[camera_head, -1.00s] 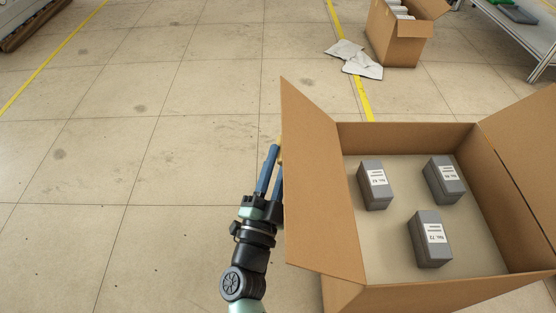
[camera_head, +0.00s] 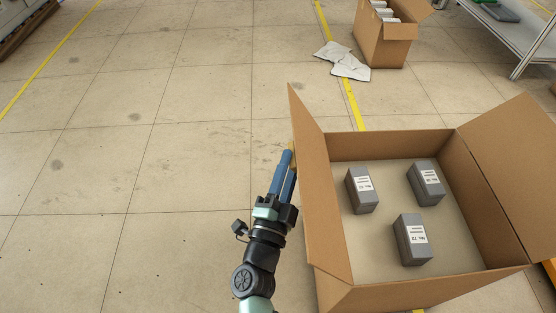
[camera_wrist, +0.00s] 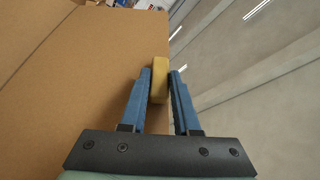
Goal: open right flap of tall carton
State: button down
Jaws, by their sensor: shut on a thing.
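The open brown carton (camera_head: 432,293) stands at the right in the head view. Its left-hand flap (camera_head: 322,200) stands up steeply along the left side. Its right-hand flap (camera_head: 515,165) leans outward. My gripper (camera_head: 289,163) is outside the left-hand flap, near its outer edge. In the wrist view, my gripper (camera_wrist: 160,76) is shut on a small yellow block (camera_wrist: 158,82) at the edge of the cardboard flap (camera_wrist: 100,75). In the head view the block is mostly hidden by the fingers and flap.
Several grey labelled boxes, such as this one (camera_head: 411,240), lie inside the carton. A smaller open carton (camera_head: 382,45) and white crumpled sheets (camera_head: 342,60) are at the back. A grey table (camera_head: 520,35) stands at back right. The floor at left is clear.

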jog(key=shift+d+r, duration=0.2)
jog(key=shift+d, duration=0.1)
jog(key=shift+m, duration=0.3)
jog(key=c, duration=0.6)
grip_release()
jog(key=shift+c, duration=0.2)
jog(key=shift+s, duration=0.1)
jog(key=p+v, duration=0.2)
jog(key=v, duration=1)
jog(key=shift+s, duration=0.4)
jog(key=shift+a, duration=0.15)
jog(key=d+f+b+v, duration=0.1)
jog(key=b+v, duration=0.1)
jog(key=v, duration=1.2)
jog(key=shift+s, duration=0.45)
jog(key=shift+a+f, duration=0.1)
jog(key=shift+a, duration=0.05)
